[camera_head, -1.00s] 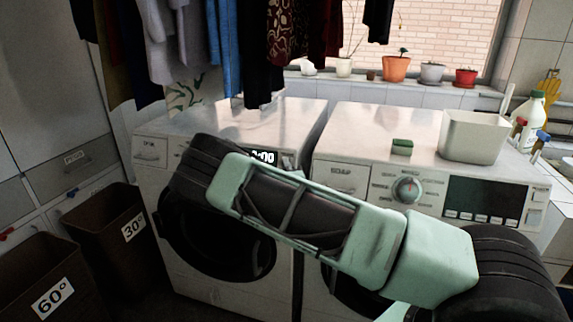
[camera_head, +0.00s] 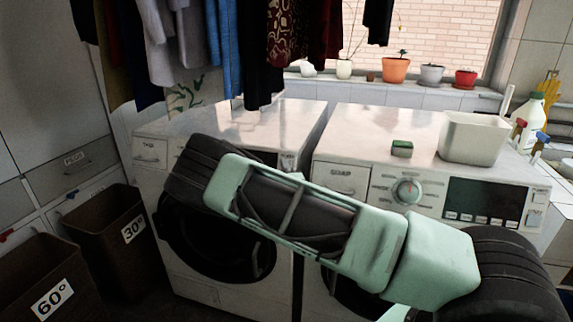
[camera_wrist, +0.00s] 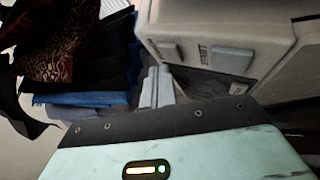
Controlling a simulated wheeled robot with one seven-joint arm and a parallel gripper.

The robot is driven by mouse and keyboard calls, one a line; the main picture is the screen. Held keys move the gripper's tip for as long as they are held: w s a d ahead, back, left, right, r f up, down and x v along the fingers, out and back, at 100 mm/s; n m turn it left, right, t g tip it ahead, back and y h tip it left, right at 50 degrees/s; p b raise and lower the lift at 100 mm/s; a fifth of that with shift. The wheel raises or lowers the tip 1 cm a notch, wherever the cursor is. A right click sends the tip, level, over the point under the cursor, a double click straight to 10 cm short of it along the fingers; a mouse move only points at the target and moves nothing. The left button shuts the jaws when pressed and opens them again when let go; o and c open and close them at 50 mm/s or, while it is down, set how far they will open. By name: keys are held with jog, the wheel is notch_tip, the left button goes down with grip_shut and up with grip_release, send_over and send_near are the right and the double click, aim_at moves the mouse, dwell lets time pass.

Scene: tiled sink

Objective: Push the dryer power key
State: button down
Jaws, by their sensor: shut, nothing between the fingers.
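The left white machine (camera_head: 245,122) has its front panel largely behind my arm; its panel's right end (camera_head: 288,161) shows, and no lit digits show there. In the wrist view a white machine's panel corner (camera_wrist: 215,25) fills the upper right. It carries a small grey key (camera_wrist: 167,52) and a larger key beside lettering that reads START (camera_wrist: 231,60). My gripper (camera_wrist: 157,82) is shut and empty, its tips just below the small grey key; I cannot tell whether they touch the panel. The gripper is hidden behind my arm in the head view.
The right white machine (camera_head: 385,125) has a round dial (camera_head: 406,191) and a dark display (camera_head: 483,199). A green sponge (camera_head: 402,148) and a white bin (camera_head: 474,137) stand on it. Clothes (camera_head: 260,50) hang above the left machine. Brown baskets (camera_head: 105,235) stand at left.

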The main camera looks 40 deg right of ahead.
jog(key=s+a, duration=0.1)
jog(key=s+a+r, duration=0.1)
jog(key=a, duration=0.1)
jog(key=s+a+r+p, duration=0.1)
jog(key=shift+s+a, duration=0.2)
jog(key=shift+s, duration=0.05)
dwell(0.4)
jog(key=shift+f, duration=0.15)
